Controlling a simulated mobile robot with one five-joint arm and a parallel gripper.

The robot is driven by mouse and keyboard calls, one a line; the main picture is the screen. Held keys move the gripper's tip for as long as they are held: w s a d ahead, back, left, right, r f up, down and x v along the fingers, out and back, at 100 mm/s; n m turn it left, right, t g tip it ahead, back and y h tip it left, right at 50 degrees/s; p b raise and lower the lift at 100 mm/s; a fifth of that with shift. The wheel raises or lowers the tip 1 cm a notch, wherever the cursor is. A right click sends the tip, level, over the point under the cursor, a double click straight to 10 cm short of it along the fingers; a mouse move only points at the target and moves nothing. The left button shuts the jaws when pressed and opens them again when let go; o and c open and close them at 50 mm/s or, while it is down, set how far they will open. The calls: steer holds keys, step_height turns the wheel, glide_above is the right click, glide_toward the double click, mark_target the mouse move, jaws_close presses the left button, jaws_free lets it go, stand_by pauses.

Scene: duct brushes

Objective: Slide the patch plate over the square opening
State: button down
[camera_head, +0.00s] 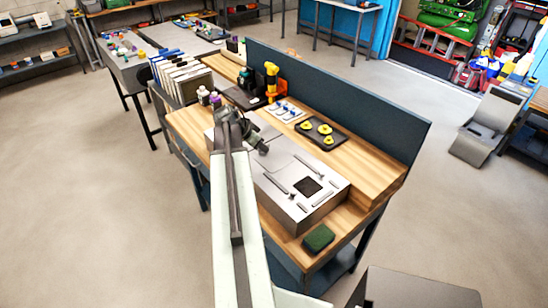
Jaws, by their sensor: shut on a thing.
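The duct box (296,212) is a long grey metal box lying on the wooden workbench. The dark square opening (307,187) is in its top face, near the right end, with narrow rails on the surface around it; the opening shows uncovered. My arm hides the duct's left part.
A green pad (318,239) lies at the bench's front right corner. A tall blue panel (340,95) closes the bench's back.

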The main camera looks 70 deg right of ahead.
mark_target(281, 163)
steer(key=shift+s+a+f, duration=0.15)
steer(key=shift+a, duration=0.1)
stand_by(0.3)
steer(key=shift+s+a, duration=0.35)
steer(key=shift+s, duration=0.25)
steer(key=shift+s+a, duration=0.35)
steer(key=shift+s, duration=0.2)
steer(key=shift+s, duration=0.1)
steer(key=shift+s+a, duration=0.4)
steer(key=shift+s, duration=0.2)
steer(key=shift+s+a, duration=0.4)
steer(key=shift+s, duration=0.2)
steer(key=shift+s+a, duration=0.4)
steer(key=shift+s, duration=0.2)
steer(key=shift+s+a, duration=0.4)
steer(key=shift+s, duration=0.2)
steer(key=shift+s+a, duration=0.1)
